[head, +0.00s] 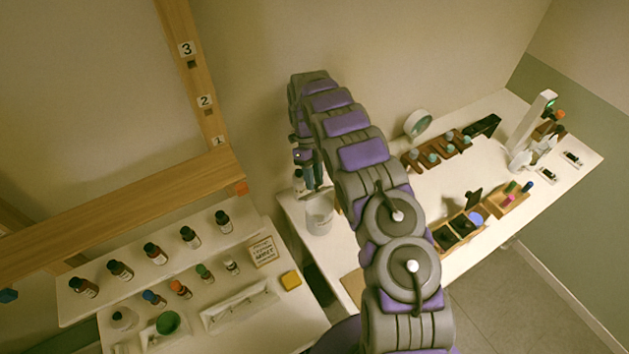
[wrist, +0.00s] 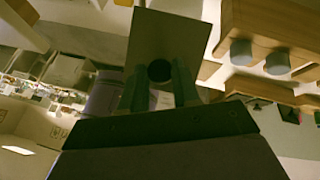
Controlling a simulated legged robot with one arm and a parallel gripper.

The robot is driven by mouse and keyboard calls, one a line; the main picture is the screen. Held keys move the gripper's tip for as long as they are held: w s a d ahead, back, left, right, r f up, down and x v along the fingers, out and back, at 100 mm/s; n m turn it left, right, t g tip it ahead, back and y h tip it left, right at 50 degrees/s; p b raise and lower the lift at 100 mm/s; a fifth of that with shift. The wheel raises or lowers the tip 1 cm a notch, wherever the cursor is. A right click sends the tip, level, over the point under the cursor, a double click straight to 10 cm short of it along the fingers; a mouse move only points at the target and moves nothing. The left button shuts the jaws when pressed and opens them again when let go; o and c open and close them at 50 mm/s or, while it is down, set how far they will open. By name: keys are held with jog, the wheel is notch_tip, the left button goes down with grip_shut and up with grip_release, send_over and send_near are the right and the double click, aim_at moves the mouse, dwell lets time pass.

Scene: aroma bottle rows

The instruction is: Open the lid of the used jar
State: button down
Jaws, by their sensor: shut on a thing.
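A pale, cylindrical jar (head: 319,217) stands at the left end of the white bench in the head view. My gripper (head: 314,188) points down just above it, and the arm covers part of the area. In the wrist view my gripper (wrist: 160,90) has its two dark fingers closed around a small dark round piece (wrist: 160,71). A flat brownish square panel (wrist: 168,38) lies behind that piece. I cannot tell whether the dark piece belongs to the jar's lid. The jar's rim and lid are not clear.
The white bench (head: 497,118) holds a wooden bottle rack (head: 437,151) and a dark-celled tray (head: 457,232) to the right. A shelf (head: 75,308) with several dark bottles stands at left.

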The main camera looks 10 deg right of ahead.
dwell(0.5)
jog(key=c, duration=0.8)
grip_release()
jog(key=shift+w+f, duration=0.1)
jog(key=shift+w, duration=0.05)
jog(key=shift+s+d+r+b, duration=0.25)
jog(key=shift+s+r+b, duration=0.45)
jog(key=shift+s, duration=1.95)
jog(key=shift+s+d+r+b, duration=0.25)
jog(key=shift+s+r, duration=0.75)
jog(key=shift+s, duration=1.7)
jog(key=shift+s+d+r+b, duration=0.2)
jog(key=shift+s+r+b, duration=0.5)
jog(key=shift+s, duration=1.95)
jog(key=shift+r, duration=0.1)
